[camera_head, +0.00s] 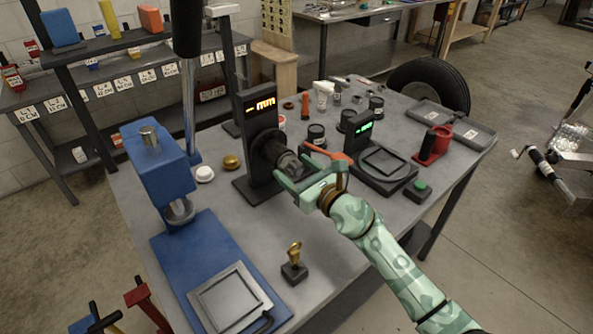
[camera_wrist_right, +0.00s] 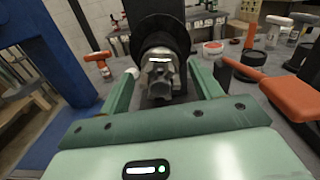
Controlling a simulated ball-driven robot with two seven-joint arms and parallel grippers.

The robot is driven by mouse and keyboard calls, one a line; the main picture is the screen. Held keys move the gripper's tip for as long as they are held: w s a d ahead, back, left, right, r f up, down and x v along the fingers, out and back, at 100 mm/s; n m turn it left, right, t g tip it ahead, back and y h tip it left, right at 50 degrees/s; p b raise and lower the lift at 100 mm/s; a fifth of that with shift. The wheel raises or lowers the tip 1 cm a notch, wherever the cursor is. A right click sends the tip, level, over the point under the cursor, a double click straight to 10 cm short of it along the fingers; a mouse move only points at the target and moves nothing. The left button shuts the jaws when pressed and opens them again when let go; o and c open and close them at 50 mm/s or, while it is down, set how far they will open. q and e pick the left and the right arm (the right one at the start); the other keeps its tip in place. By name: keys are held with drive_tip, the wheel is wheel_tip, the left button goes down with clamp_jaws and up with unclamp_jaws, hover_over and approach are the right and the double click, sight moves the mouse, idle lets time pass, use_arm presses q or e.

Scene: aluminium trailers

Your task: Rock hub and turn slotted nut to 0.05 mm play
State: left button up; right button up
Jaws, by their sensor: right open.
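The dark hub (camera_head: 270,148) sticks out from a black upright stand (camera_head: 261,120) with a lit orange display on the grey bench. It also shows in the right wrist view (camera_wrist_right: 160,32), with a grey metal slotted nut (camera_wrist_right: 160,76) on its near end. My right gripper (camera_head: 306,168) is open at the hub's end. In the wrist view its two green fingers (camera_wrist_right: 165,84) stand on either side of the nut, with visible gaps. I cannot tell the depth of the fingertips along the nut. The display's figures are not readable. My left gripper is not in view.
An orange-handled tool (camera_head: 328,151) lies close beside my right gripper. A black scale-like unit (camera_head: 384,167) with a green display stands to the right, a blue press (camera_head: 158,165) to the left. A small brass-topped piece (camera_head: 294,263) stands in front. The front bench has free room.

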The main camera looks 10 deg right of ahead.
drive_tip(key=c, duration=1)
drive_tip(key=shift+m, duration=0.3)
drive_tip(key=m+p, duration=0.2)
drive_tip(key=m, duration=0.2)
drive_tip(key=shift+r, duration=0.1)
drive_tip(key=m+p, duration=0.1)
drive_tip(key=m, duration=0.3)
drive_tip(key=shift+m, duration=0.3)
drive_tip(key=o, duration=1)
